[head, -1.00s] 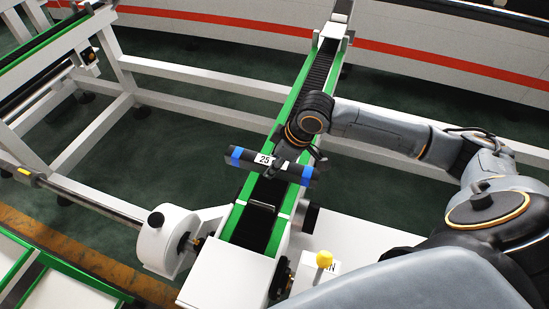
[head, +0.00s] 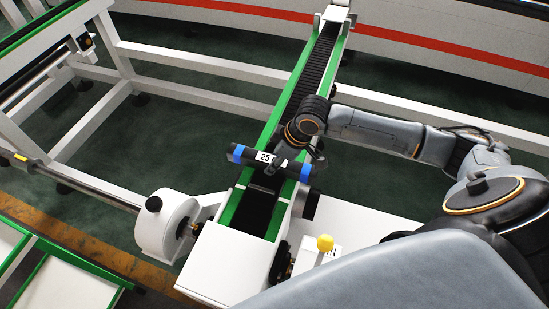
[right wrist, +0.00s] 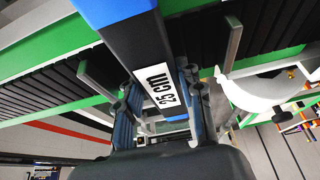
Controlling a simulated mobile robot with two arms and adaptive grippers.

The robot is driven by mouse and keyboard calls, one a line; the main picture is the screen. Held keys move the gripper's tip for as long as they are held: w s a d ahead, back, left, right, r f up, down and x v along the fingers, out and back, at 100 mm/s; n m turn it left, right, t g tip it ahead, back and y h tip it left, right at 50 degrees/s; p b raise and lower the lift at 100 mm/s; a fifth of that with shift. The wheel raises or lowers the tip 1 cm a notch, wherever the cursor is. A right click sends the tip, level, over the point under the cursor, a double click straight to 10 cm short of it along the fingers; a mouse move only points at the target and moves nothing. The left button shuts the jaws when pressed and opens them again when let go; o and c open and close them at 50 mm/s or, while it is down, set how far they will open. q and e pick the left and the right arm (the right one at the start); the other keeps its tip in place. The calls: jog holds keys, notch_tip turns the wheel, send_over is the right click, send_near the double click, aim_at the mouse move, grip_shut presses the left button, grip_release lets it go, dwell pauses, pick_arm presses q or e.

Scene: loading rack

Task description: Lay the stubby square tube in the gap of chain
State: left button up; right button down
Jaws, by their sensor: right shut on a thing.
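The stubby square tube (head: 264,157) is dark with blue bands near its ends and a white "25 cm" label. It lies crosswise over the chain (head: 318,65), a black linked track between green rails. My right gripper (head: 284,162) is shut on the tube. In the right wrist view the gripper (right wrist: 160,95) has a finger on each side of the tube (right wrist: 135,48), and metal prongs stand up from the chain (right wrist: 45,92) on both sides of it. The gap under the tube is mostly hidden. Whether the tube touches the chain is unclear. My left gripper is out of view.
A white end box (head: 228,262) closes the near end of the conveyor. A round white housing (head: 165,226) with a black knob stands to its left. White frame beams (head: 200,97) run behind on the left.

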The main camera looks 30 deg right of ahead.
jog(key=shift+f, duration=0.1)
dwell(0.7)
jog(key=c, duration=0.8)
grip_release()
jog(key=shift+o, duration=0.2)
jog(key=shift+f, duration=0.1)
jog(key=v, duration=1.2)
